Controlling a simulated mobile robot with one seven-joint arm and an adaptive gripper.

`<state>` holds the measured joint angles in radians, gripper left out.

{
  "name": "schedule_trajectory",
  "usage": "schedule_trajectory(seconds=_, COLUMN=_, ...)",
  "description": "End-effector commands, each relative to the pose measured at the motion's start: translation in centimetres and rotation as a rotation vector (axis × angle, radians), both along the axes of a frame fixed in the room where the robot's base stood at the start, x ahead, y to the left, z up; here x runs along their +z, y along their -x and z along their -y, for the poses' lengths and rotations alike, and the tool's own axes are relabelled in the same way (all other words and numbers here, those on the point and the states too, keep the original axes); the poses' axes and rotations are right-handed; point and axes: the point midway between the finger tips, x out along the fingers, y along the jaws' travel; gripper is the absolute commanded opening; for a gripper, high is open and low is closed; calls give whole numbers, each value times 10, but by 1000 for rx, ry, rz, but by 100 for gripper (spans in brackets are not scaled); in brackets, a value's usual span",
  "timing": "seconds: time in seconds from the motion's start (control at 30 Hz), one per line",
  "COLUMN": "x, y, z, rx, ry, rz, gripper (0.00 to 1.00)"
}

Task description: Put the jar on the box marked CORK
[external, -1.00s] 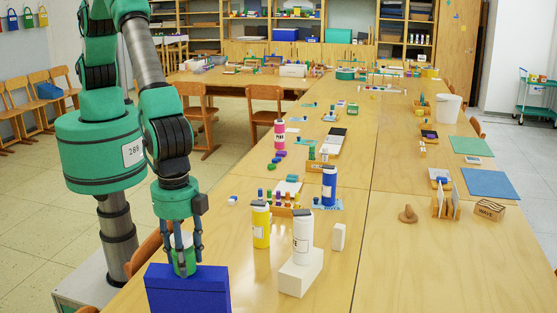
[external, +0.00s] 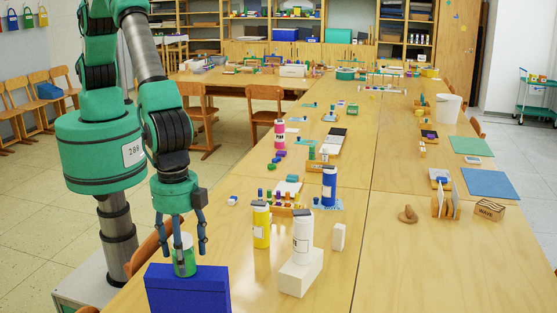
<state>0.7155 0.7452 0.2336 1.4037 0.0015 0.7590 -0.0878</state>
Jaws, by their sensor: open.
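A green jar (external: 186,267) with a pale band stands upright, apparently on the top of a blue box (external: 188,297) at the bottom left of the external view. No marking can be read on this side of the blue box, so I cannot tell whether it says CORK. My gripper (external: 190,254) points down over the jar and is open.
A white bottle (external: 303,236) on a white block (external: 300,274) and a yellow bottle (external: 261,226) stand right of the blue box. A blue bottle (external: 329,186) is farther back. A small box marked WAVE (external: 490,210) is at the right. The front right tabletop is clear.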

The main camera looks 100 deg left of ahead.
Motion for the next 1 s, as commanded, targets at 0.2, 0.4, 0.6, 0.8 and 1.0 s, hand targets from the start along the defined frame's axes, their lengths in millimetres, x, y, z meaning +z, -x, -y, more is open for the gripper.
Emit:
schedule_trajectory(seconds=0.2, x=34, y=-1, z=1, rx=0, ry=2, rz=2, gripper=63)
schedule_trajectory(seconds=0.4, x=68, y=-1, z=1, rx=0, ry=2, rz=2, gripper=63)
schedule_trajectory(seconds=0.6, x=94, y=0, z=1, rx=0, ry=2, rz=2, gripper=63)
schedule_trajectory(seconds=0.8, x=105, y=0, z=0, rx=0, ry=0, rz=0, gripper=63)
schedule_trajectory(seconds=1.0, x=107, y=0, z=0, rx=0, ry=0, rz=0, gripper=63)
